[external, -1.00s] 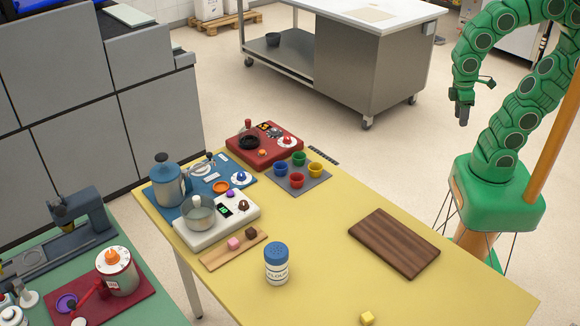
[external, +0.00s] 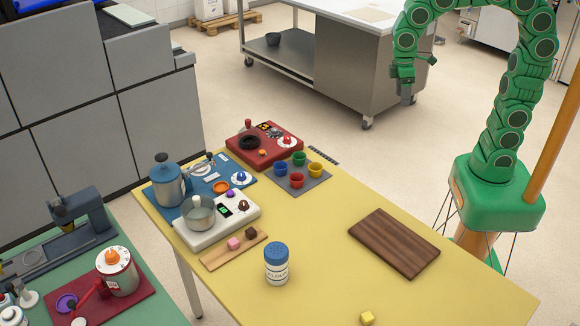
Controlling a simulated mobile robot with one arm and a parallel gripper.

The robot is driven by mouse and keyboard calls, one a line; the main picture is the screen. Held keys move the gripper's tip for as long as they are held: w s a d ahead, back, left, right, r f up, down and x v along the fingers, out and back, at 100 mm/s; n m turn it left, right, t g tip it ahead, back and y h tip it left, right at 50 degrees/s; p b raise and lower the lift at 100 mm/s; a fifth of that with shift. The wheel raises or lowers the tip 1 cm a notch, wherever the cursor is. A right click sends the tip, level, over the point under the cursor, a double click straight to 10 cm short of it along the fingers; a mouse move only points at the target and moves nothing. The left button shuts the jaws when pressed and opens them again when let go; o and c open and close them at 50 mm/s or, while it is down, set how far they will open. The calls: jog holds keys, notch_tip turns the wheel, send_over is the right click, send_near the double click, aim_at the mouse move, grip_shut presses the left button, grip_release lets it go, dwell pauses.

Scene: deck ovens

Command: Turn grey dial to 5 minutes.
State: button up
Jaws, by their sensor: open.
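A red appliance (external: 262,158) stands at the far end of the yellow table. It carries a red knob on a white disc (external: 287,141), a black ring and a small greyish round part (external: 273,132); I cannot tell for sure that this is the grey dial, and no minute marks can be read. My gripper (external: 406,100) is open and empty, pointing down in the air, right of the appliance and well apart from it.
A blue board (external: 215,184) with a pot and a blue knob, and a white appliance (external: 235,222), stand beside the red one. Coloured cups (external: 297,180), a flour shaker (external: 276,264) and a wooden board (external: 394,243) are on the table. The table's middle is clear.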

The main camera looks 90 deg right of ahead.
jog(key=w+d, duration=0.3)
jog(key=w, duration=1)
jog(key=n+t, duration=0.1)
jog(key=n, duration=0.2)
send_over(275, 129)
jog(key=f, duration=1.6)
jog(key=shift+s+a+f, duration=0.15)
jog(key=shift+a+f, duration=0.1)
jog(key=shift+f, duration=0.15)
jog(key=shift+w+d+f+n, duration=0.15)
jog(key=shift+w+f+n, duration=0.15)
jog(key=shift+f, duration=3.95)
